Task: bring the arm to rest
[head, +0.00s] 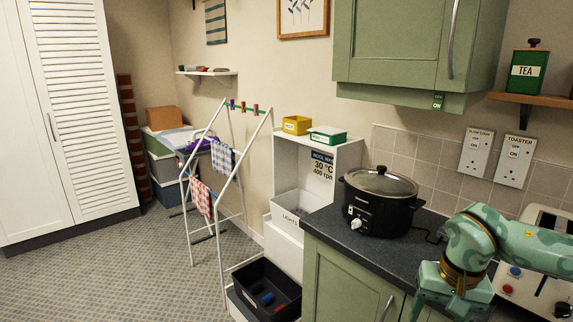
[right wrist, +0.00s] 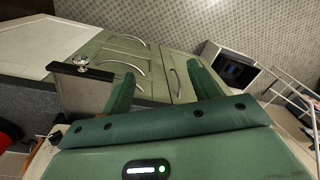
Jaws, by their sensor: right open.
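My right arm (head: 480,240) comes in at the lower right of the head view, in front of the worktop and toaster. Its gripper points downward, and the fingertips are hard to make out there. In the right wrist view my right gripper (right wrist: 162,88) has its two green fingers spread wide apart with nothing between them. Green cabinet doors with curved metal handles (right wrist: 126,68) lie beyond the fingers. My left gripper is not in view.
A black slow cooker (head: 380,200) stands on the dark worktop (head: 345,228), left of my arm. A cream toaster (head: 536,282) stands at the right edge. A drying rack (head: 222,195) and black crate (head: 262,290) stand left of the cabinets. Tiled floor (head: 110,265) is clear farther left.

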